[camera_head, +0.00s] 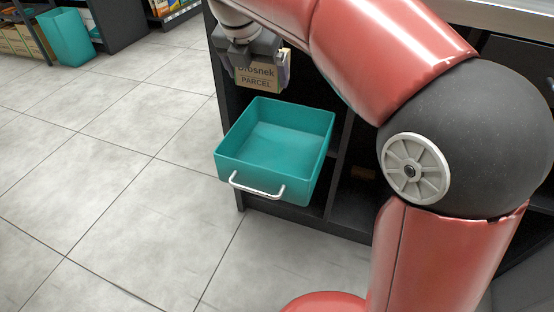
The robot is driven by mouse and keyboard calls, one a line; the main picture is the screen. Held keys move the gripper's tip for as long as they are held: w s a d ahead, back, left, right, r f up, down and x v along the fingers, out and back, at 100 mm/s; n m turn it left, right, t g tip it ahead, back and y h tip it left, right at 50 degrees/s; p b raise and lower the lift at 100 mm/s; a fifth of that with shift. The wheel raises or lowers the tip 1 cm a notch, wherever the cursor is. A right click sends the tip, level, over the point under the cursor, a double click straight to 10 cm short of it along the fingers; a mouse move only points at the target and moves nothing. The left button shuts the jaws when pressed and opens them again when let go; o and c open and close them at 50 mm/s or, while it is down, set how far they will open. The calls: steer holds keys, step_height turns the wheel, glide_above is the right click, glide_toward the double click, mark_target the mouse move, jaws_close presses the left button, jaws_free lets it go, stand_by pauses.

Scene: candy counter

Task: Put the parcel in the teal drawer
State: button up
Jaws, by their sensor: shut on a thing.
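The parcel (257,77) is a small tan box with dark lettering that reads "PARCEL" at the bottom. My gripper (256,63) is shut on it and holds it upright, label facing the camera. The drawer's inside looks empty. In the picture the parcel is just above the drawer's back edge; I cannot tell its exact height or depth over it.
The dark cabinet (290,214) stands behind and beside the drawer, with open cubbies to the right. A second teal bin (66,37) stands at the far left by shelves of goods. The grey tiled floor (110,190) is clear at left.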

steer(key=b, duration=0.1)
glide_above(267, 157)
steer(key=s, duration=0.1)
step_height(267, 157, down, 5)
steer(key=f+b, duration=0.1)
steer(key=f, duration=0.3)
steer(key=f+b, duration=0.1)
steer(key=f, duration=0.4)
steer(key=f+b, duration=0.2)
steer(key=f, duration=0.2)
steer(key=shift+s+a+f, duration=0.25)
steer(key=shift+f, duration=0.1)
steer(key=shift+f+b, duration=0.65)
steer(key=shift+f, duration=1.85)
steer(key=shift+f, duration=0.1)
steer(key=o, duration=1)
